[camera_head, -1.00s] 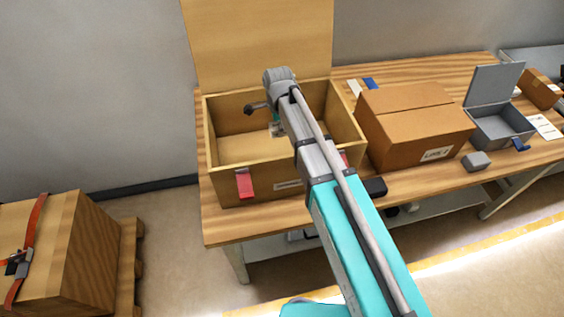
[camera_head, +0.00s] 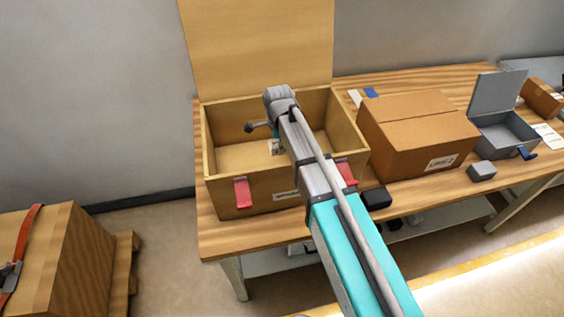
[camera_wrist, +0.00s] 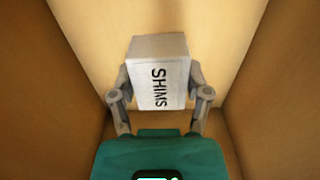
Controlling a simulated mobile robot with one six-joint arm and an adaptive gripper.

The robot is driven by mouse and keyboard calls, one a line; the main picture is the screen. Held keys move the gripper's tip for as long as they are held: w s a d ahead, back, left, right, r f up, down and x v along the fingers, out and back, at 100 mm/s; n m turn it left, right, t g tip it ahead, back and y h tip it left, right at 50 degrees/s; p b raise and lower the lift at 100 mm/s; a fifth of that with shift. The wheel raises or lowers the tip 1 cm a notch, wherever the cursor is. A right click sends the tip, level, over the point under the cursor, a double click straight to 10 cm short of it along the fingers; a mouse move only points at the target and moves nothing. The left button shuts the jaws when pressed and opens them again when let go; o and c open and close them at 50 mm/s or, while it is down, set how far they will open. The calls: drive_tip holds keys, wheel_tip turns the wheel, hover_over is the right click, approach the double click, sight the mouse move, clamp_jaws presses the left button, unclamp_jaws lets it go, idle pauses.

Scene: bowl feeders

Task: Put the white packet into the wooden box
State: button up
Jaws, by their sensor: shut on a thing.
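The white packet (camera_wrist: 160,78), marked "SHIMS", sits between the two fingers of my gripper (camera_wrist: 160,95) in the wrist view. My gripper is shut on it. Wooden walls rise on both sides of the packet there. In the head view the open wooden box (camera_head: 228,182) stands on the table with its lid raised behind it and red latches on its front. My arm reaches over the box, and a small part of the packet (camera_head: 275,147) shows inside its opening. My arm hides most of the gripper there. I cannot tell whether the packet touches the box floor.
A closed cardboard carton (camera_head: 420,130) stands right of the wooden box. A grey open case (camera_head: 505,135) and a small grey block (camera_head: 481,171) are farther right. A black block (camera_head: 377,198) lies near the table's front edge. A strapped crate (camera_head: 60,255) stands on the floor at left.

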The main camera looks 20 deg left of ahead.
drive_tip(key=shift+f+b, duration=0.7)
drive_tip(key=shift+f, duration=0.35)
drive_tip(key=shift+f, duration=0.1)
drive_tip(key=shift+f+b, duration=1.8)
drive_tip(key=shift+b, duration=0.1)
drive_tip(key=shift+f+b, duration=0.4)
drive_tip(key=shift+f, duration=0.05)
drive_tip(key=shift+s+d, duration=0.1)
